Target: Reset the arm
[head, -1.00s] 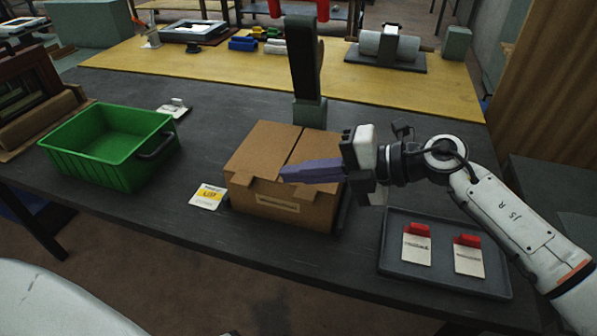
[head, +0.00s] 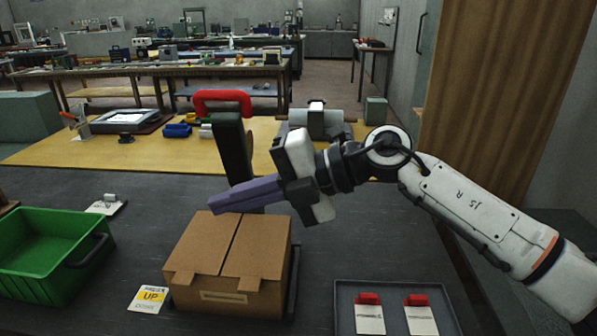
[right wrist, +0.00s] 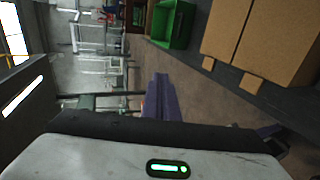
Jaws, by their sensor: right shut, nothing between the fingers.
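My right gripper (head: 232,198) reaches in from the right in the head view. Its purple fingers are shut together with nothing between them. They are in the air above the cardboard box (head: 228,262), apart from it, pointing left. In the right wrist view the purple fingers (right wrist: 162,98) show shut over the floor, with the box (right wrist: 262,40) at upper right. The box's top flaps lie closed. My left gripper is in neither view.
A green bin (head: 40,285) stands at the left. A grey tray (head: 347,292) with two red-topped cards is at front right. A card marked "UP" (head: 148,299) lies beside the box. A dark upright with a red handle (head: 222,96) stands behind the box.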

